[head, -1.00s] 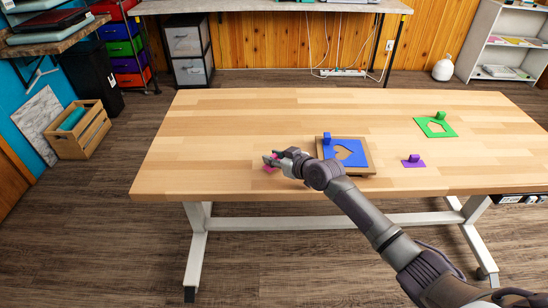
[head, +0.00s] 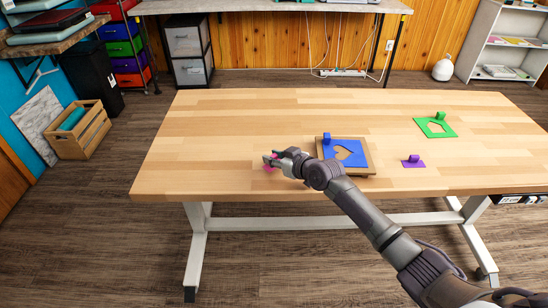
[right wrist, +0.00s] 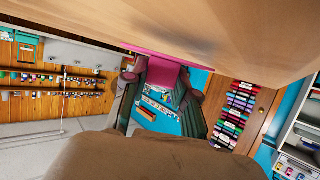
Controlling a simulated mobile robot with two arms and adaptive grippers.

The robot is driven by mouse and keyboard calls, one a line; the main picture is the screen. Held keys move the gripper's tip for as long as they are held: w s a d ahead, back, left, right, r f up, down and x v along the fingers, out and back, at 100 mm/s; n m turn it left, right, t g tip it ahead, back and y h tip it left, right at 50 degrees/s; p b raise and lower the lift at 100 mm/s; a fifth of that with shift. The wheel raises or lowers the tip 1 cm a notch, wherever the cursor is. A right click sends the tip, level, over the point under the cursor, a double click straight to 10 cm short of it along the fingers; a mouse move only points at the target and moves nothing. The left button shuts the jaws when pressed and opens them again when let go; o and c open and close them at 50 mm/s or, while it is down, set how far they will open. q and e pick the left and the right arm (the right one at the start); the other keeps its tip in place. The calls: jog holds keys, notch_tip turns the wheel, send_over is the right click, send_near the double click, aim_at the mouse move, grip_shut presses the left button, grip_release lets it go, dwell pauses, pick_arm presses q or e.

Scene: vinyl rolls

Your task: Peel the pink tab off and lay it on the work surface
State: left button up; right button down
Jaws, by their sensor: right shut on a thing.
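My right gripper (head: 271,160) is low over the front of the wooden work surface (head: 215,125), left of the blue sheet. It is shut on the pink tab (head: 268,168), which is partly hidden by the fingers. In the right wrist view the pink tab (right wrist: 163,73) sits between the two fingers, its flat part against or very near the table top; I cannot tell if it touches. The blue sheet (head: 352,158) has a heart-shaped opening and a blue block, and lies on a brown board (head: 369,150). My left gripper is not in view.
A purple piece (head: 414,164) with a block lies right of the board. A green sheet (head: 436,128) with a cut-out and a block lies farther back right. The left and back of the table are clear. The table's front edge is close to the gripper.

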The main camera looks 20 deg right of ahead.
jog(key=shift+f, duration=0.15)
jog(key=shift+f, duration=0.1)
dwell(1.0)
jog(key=shift+f, duration=0.15)
jog(key=shift+r, duration=0.4)
jog(key=shift+f, duration=0.1)
dwell(0.4)
jog(key=shift+f, duration=0.3)
jog(key=shift+r, duration=0.25)
